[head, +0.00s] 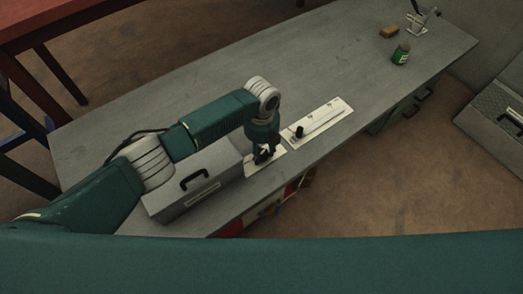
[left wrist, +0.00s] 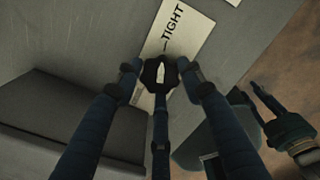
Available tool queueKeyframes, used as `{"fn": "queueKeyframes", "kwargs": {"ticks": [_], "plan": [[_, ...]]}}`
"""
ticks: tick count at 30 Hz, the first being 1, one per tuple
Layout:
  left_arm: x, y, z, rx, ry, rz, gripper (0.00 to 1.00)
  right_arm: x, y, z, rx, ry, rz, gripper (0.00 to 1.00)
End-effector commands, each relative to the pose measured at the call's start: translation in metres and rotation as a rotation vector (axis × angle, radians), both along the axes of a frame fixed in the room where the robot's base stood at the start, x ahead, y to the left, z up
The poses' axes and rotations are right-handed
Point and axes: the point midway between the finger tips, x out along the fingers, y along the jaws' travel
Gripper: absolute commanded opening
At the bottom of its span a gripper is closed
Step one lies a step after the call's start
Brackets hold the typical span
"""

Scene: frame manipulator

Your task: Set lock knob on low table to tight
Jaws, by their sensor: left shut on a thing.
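The lock knob (left wrist: 160,75) is black with a white pointer, on a pale plate (left wrist: 190,22) marked TIGHT. In the left wrist view, the pointer points up the picture, and the word TIGHT is above and slightly right of the knob. My left gripper (left wrist: 160,80) is shut on the knob, its fingers around it. In the head view, my left gripper (head: 264,156) reaches down onto the plate on the low table (head: 195,100) and hides the knob. What looks like my right gripper (left wrist: 270,115) shows dimly at right in the left wrist view, apart from the knob.
A grey case (head: 195,183) with a black handle is close left of the gripper. A longer pale plate (head: 325,118) with a black knob (head: 299,131) lies to the right. A green jar (head: 401,53) and brown block (head: 389,31) are at the far end. The middle tabletop is clear.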

Motion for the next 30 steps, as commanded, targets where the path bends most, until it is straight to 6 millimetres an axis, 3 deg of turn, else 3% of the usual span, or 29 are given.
{"fn": "queueKeyframes", "kwargs": {"ticks": [23,24,26,30], "plan": [[0.0008,-0.0001,0.0006,0.0,-0.002,-0.098,0.13,0.0093,0.0003,0.0069,0.0,-0.011,0.001,0.3],[0.0008,-0.0001,0.0006,0.0,-0.002,-0.098,0.47,0.0094,0.0003,0.0071,0.0,-0.011,0.001,0.3],[0.0007,-0.0002,0.0006,0.0,-0.002,-0.097,0.58,0.0096,0.0003,0.0071,0.0,-0.012,0.001,0.3],[0.0005,-0.0003,0.0004,0.0,-0.001,-0.097,0.58,0.01,0.0005,0.0072,0.0,-0.013,0.001,0.3]]}}
